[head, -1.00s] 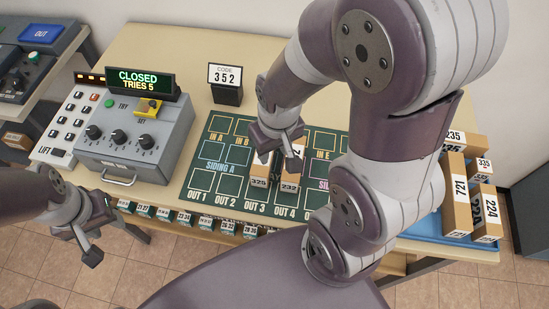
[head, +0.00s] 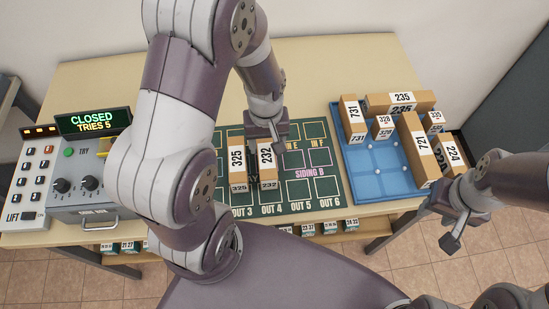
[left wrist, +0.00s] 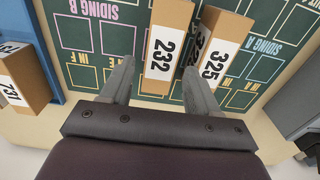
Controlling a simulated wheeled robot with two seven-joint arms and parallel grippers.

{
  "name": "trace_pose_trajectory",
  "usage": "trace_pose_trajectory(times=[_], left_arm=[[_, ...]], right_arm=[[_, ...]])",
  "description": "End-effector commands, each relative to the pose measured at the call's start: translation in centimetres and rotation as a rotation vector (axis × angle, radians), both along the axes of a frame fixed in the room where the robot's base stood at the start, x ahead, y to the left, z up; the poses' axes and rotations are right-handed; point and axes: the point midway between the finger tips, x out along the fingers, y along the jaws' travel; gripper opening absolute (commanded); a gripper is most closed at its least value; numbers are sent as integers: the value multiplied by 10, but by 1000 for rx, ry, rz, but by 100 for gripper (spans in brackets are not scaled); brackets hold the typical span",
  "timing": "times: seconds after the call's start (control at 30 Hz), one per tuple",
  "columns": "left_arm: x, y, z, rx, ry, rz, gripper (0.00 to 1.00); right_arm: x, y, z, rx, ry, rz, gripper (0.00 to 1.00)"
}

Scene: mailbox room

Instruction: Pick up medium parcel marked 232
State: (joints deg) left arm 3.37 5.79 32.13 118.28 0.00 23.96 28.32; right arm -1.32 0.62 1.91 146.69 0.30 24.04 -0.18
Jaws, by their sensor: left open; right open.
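The tan parcel marked 232 (head: 266,160) rests on the green board above OUT 4, right of the parcel marked 325 (head: 237,165). My left gripper (head: 267,130) is open at its far end in the head view. In the left wrist view, the open fingers of my left gripper (left wrist: 158,70) lie on either side of parcel 232 (left wrist: 166,38). The right-hand finger is between it and parcel 325 (left wrist: 208,62). Contact and exact height cannot be told. My right gripper (head: 455,225) is open and empty at the right, near the table's front edge.
A blue tray (head: 372,187) at the right holds several parcels, including 731 (head: 351,112) and 721 (head: 417,145). A grey dial box (head: 70,200) with a CLOSED display (head: 93,121) stands left. The board (head: 322,170) right of parcel 232 is free.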

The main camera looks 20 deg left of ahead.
Motion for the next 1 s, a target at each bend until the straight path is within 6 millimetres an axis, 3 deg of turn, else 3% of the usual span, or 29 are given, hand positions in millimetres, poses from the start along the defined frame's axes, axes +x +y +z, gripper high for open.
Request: trace_pose_trajectory(times=[0.4, 0.67, 0.7, 0.83, 1.0], left_arm=[[-5, 1, -65, 0, 1, -2, 61], [-4, 1, -73, 1, -3, -3, 61], [-4, 1, -73, 1, -3, -3, 57], [-5, 1, -73, 0, -2, -3, 15], [-4, 1, -72, 1, -3, -3, 13]], right_arm=[[0, 0, 5, 0, -1, 0, 43], [0, 0, 5, 0, 0, 0, 43], [0, 0, 5, 0, 0, 0, 43], [0, 0, 5, 0, 0, 0, 43], [0, 0, 5, 0, 0, 0, 43]])
